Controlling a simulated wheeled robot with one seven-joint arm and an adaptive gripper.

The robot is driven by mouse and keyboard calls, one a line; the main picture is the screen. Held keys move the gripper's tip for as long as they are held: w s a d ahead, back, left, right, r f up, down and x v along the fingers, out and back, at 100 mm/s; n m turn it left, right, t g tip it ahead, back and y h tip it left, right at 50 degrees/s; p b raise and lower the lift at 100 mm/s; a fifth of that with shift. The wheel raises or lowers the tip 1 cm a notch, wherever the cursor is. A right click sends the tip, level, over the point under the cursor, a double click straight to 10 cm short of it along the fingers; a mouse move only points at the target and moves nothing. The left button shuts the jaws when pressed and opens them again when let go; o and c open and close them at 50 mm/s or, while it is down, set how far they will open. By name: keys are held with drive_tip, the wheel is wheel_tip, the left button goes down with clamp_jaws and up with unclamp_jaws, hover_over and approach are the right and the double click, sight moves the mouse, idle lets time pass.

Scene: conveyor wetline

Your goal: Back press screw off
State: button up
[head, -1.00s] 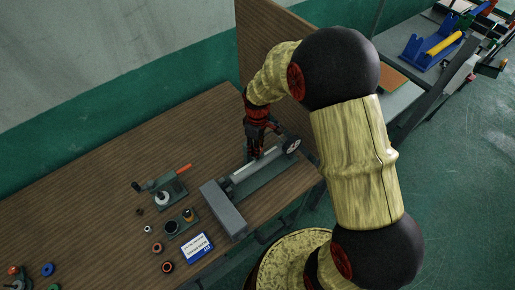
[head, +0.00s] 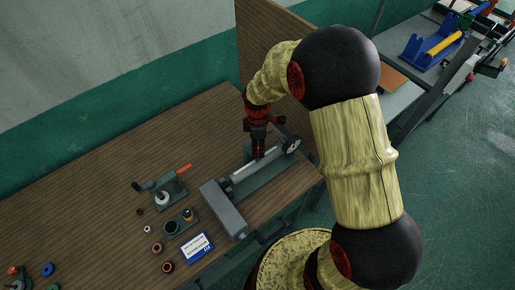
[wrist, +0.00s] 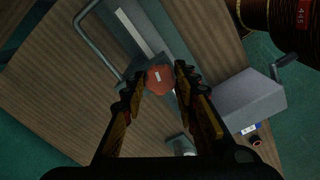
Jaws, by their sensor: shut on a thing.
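A long grey fixture (head: 262,178) with a pale strip along it lies near the right end of the wooden bench. In the wrist view, a lobed orange-red knob (wrist: 160,82) with a small white mark sits on the grey fixture, between my fingertips. My gripper (wrist: 158,80) is shut on this knob from above. In the head view my gripper (head: 257,155) reaches down to the fixture's far side and hides the knob. I cannot see the screw's thread or how far it stands out.
A grey block (head: 223,208) stands at the fixture's near end; its crank (wrist: 287,61) shows in the wrist view. A round wheel (head: 291,146) is at the other end. A small press (head: 168,191), cups and a blue-white box (head: 196,248) stand left. A wooden panel (head: 275,55) rises behind.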

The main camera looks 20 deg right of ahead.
idle(0.3)
drive_tip(key=n, duration=0.3)
drive_tip(key=o, duration=0.8)
drive_tip(key=shift+a, duration=0.1)
drive_tip(key=shift+r+p, duration=1.9)
drive_tip(key=shift+r, duration=1.15)
